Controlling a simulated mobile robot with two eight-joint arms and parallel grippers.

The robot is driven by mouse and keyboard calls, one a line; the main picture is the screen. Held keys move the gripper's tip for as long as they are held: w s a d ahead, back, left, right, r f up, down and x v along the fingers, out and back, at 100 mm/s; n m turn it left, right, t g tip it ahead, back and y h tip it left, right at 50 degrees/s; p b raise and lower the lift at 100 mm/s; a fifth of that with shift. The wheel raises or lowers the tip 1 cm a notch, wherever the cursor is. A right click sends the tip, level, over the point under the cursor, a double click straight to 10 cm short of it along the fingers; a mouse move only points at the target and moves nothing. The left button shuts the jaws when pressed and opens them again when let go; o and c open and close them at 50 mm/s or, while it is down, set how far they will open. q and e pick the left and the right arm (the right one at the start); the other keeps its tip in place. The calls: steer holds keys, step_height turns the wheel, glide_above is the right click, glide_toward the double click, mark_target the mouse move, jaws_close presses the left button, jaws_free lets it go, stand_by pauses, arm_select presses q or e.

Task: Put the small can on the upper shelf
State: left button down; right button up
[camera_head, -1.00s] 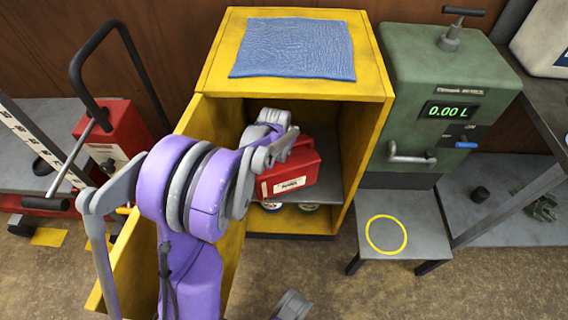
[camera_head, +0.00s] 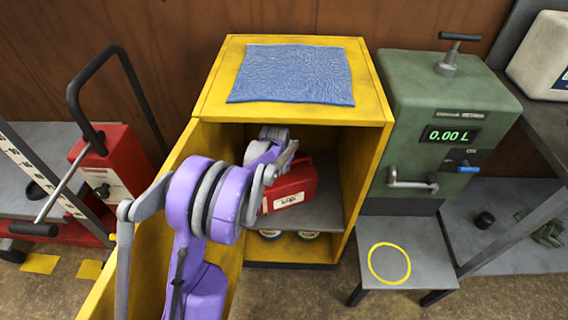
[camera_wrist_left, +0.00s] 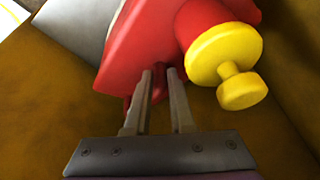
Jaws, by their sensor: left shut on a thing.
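The small red can (camera_head: 290,190) has a white label and is inside the yellow cabinet, over its grey upper shelf (camera_head: 325,214). I cannot tell whether it touches the shelf. In the left wrist view the can (camera_wrist_left: 140,38) shows its yellow cap and spout. My left gripper (camera_wrist_left: 160,72) is shut on a narrow red part of the can. In the head view my purple left arm reaches into the cabinet and hides its fingers and part of the can. My right gripper is out of view.
The yellow cabinet (camera_head: 379,109) has its door (camera_head: 186,150) open at the left, beside my arm. Tins (camera_head: 308,235) stand below the shelf. A blue cloth (camera_head: 290,73) lies on top. A green dispenser (camera_head: 425,90) and low stand (camera_head: 425,262) are at right, a red jack at left.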

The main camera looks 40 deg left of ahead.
arm_select(q)
steer(key=c, duration=1.2)
jaws_free()
steer(key=shift+f, duration=0.1)
steer(key=o, duration=0.4)
steer(key=shift+o, duration=0.2)
steer(key=shift+r, duration=0.25)
steer(key=p+v, duration=0.1)
steer(key=v, duration=0.2)
steer(key=s+v, duration=0.1)
steer(key=v, duration=0.1)
steer(key=shift+d+r+p, duration=0.15)
steer(key=shift+d+p, duration=0.05)
steer(key=shift+p, duration=0.2)
steer(key=s+d+p, duration=0.1)
steer(key=s+d, duration=0.4)
steer(key=s, duration=0.5)
steer(key=s+d+r+m+h, duration=0.1)
steer(key=s+d+r, duration=0.1)
steer(key=s+d, duration=0.5)
steer(key=s+d+r+m+h, duration=0.1)
steer(key=s+d+r, duration=0.2)
steer(key=s+d, duration=0.4)
steer(key=d, duration=0.8)
steer(key=shift+s+d+r+m+t, duration=0.25)
steer(key=shift+s+r+m+t, duration=0.05)
steer(key=shift+s+m, duration=0.1)
